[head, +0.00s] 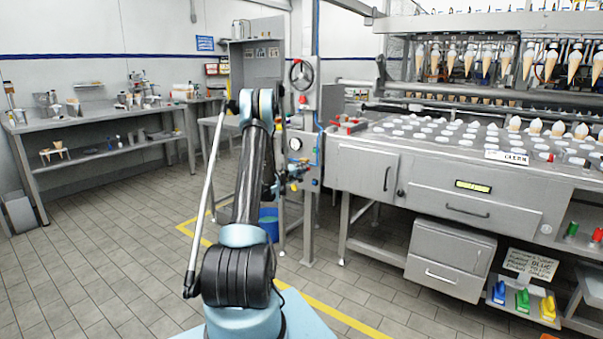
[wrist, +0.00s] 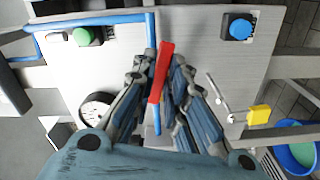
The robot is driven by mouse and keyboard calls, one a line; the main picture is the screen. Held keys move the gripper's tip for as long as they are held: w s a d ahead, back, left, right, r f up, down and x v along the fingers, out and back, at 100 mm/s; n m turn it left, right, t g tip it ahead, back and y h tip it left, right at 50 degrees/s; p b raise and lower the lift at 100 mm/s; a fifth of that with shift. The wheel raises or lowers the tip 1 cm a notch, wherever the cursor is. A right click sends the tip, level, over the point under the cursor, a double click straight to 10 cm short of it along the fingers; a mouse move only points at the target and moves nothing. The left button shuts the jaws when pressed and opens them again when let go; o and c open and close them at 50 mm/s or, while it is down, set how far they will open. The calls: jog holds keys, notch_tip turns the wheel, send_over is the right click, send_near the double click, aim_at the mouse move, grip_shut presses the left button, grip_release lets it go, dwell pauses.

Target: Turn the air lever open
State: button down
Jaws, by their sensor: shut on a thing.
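The red air lever (wrist: 162,70) stands between my gripper's fingers in the wrist view. My gripper (wrist: 164,66) is shut on it, with one finger on each side. The lever is slightly tilted and lies nearly along a blue pipe (wrist: 157,121), which shows above and below it. In the head view my gripper (head: 291,180) is at the grey panel post, below a round gauge (head: 295,143). It is small there and partly covered by my arm, and I cannot make out the lever.
The panel holds a green button (wrist: 83,36), a blue button (wrist: 240,27), a yellow part (wrist: 259,115) and a gauge (wrist: 97,110). A blue bucket (head: 268,228) stands on the floor below. The cone machine (head: 455,165) is close on the right. Open tiled floor (head: 100,240) lies left.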

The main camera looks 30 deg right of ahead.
jog(key=shift+w+a+r+n, duration=0.1)
jog(key=shift+r+n, duration=0.1)
jog(key=shift+n, duration=0.55)
jog(key=shift+a+r+n, duration=0.1)
jog(key=shift+r+n, duration=0.1)
jog(key=shift+n, duration=0.55)
jog(key=c, duration=1.6)
grip_release()
jog(key=shift+d, duration=0.15)
jog(key=v, duration=1.2)
jog(key=shift+f, duration=0.1)
